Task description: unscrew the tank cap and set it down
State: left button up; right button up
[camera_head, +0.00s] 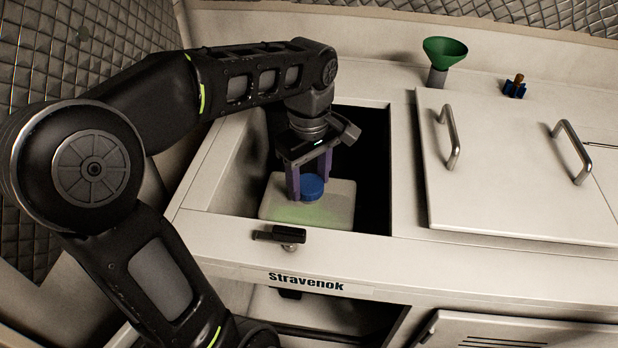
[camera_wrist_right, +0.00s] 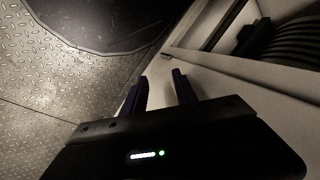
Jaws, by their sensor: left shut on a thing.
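The blue tank cap (camera_head: 312,187) is in the head view, between the purple fingers of my left gripper (camera_head: 310,184). My left gripper points down into the open bay and is shut on the cap. The cap is at the top of the pale tank (camera_head: 335,205), which has a greenish tint at its front. I cannot tell whether the cap still touches the tank's neck. My right gripper (camera_wrist_right: 160,90) shows in the right wrist view, its two dark fingers apart with nothing between them. It is not in the head view.
A lid (camera_head: 520,170) with two metal handles covers the counter right of the bay. A green funnel (camera_head: 444,52) and a small blue part with a brown top (camera_head: 515,87) stand behind it. A black latch (camera_head: 279,236) sits on the bay's front edge. The left rim is narrow.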

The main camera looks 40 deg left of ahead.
aim_at(310, 183)
pick_arm(q)
jog(key=n, duration=0.5)
jog(key=shift+b, duration=0.3)
jog(key=o, duration=1.7)
jog(key=shift+r, duration=0.1)
jog(key=shift+r, duration=0.35)
notch_tip(310, 183, up, 6)
jog(key=shift+f+p, duration=0.1)
jog(key=shift+p, duration=0.7)
jog(key=shift+r+p, duration=0.65)
jog(key=shift+p, duration=0.05)
jog(key=shift+f, duration=0.1)
